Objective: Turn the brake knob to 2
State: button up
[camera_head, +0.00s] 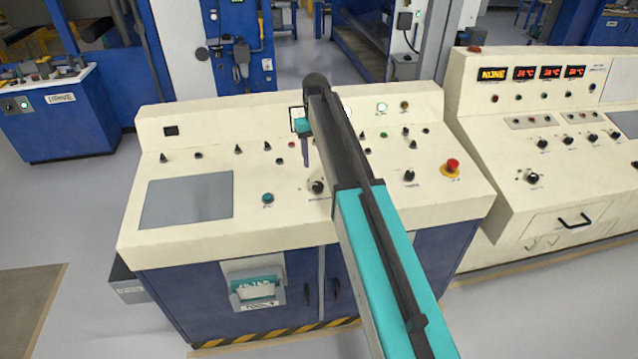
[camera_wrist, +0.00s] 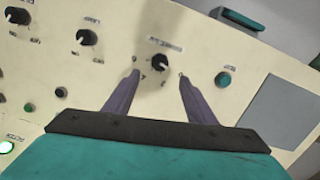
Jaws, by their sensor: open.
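A black rotary knob (camera_wrist: 160,62) sits on the cream console, with a small label and marks around it too blurred to read. I cannot confirm from lettering that it is the brake knob. It also shows in the head view (camera_head: 317,187). My gripper (camera_wrist: 158,74) is open, its two purple fingers spread with the knob between and just beyond their tips in the wrist view. No contact with the knob shows. In the head view my gripper (camera_head: 306,158) hangs over the console, pointing down, above and slightly left of the knob. The knob's setting cannot be read.
A green button (camera_wrist: 223,78) lies beside the knob, then a grey panel (camera_head: 187,200). More black knobs (camera_wrist: 85,38) stand on the other side. A red emergency button (camera_head: 452,166) is at the console's right. Small switches line the rear slope. My arm hides the console's middle.

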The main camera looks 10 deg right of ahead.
aim_at(318, 184)
notch_tip(318, 184, down, 10)
jog(key=b, duration=0.4)
jog(key=shift+d+f+b, duration=0.1)
jog(key=shift+f+b, duration=0.1)
jog(key=shift+b, duration=0.15)
jog(key=c, duration=1.1)
jog(key=shift+o, duration=0.3)
jog(key=shift+m, duration=0.4)
jog(key=m+b, duration=0.1)
jog(key=m, duration=0.3)
jog(key=shift+d, duration=0.15)
jog(key=m+y+b, duration=0.1)
jog(key=m, duration=0.4)
jog(key=shift+r, duration=0.1)
